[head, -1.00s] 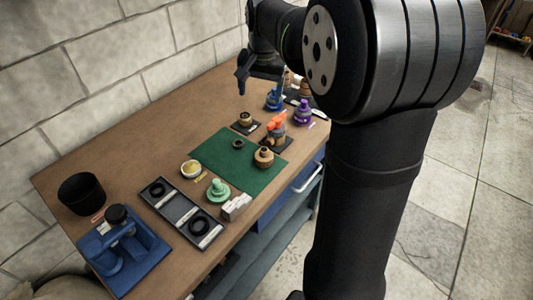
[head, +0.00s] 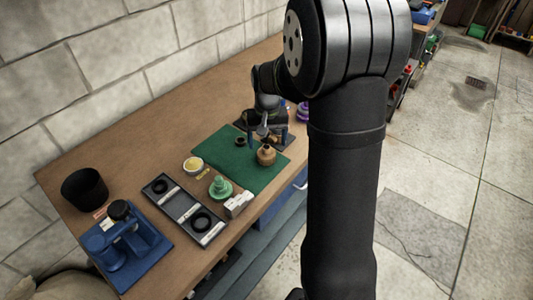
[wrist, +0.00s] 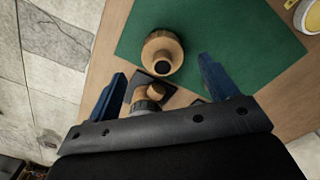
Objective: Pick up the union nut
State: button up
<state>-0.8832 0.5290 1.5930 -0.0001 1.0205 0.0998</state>
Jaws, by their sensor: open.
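A tan, stepped round fitting with a dark hole in its top (head: 266,155) stands on the green mat (head: 222,150), near its right edge. It also shows in the wrist view (wrist: 163,53). A small dark ring (head: 240,142) lies on the mat to its left. I cannot tell for certain which part is the union nut. My gripper (head: 267,139) is open and empty, just behind the tan fitting. In the wrist view its blue fingers (wrist: 162,70) stand apart, with the fitting just beyond the gap between their tips.
A tan and grey part on a dark plate (wrist: 150,95) lies under the gripper. A grey tray with black rings (head: 181,207), a green stepped part (head: 220,188), a yellow-filled dish (head: 193,164), a blue fixture (head: 122,247) and a black cup (head: 84,188) stand left.

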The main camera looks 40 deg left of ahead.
aim_at(267, 147)
jog(key=shift+w+a+f, duration=0.1)
jog(key=shift+a+f, duration=0.05)
jog(key=shift+f, duration=1.3)
jog(key=shift+w+a+f, duration=0.1)
jog(key=shift+f, duration=1.35)
jog(key=c, duration=1)
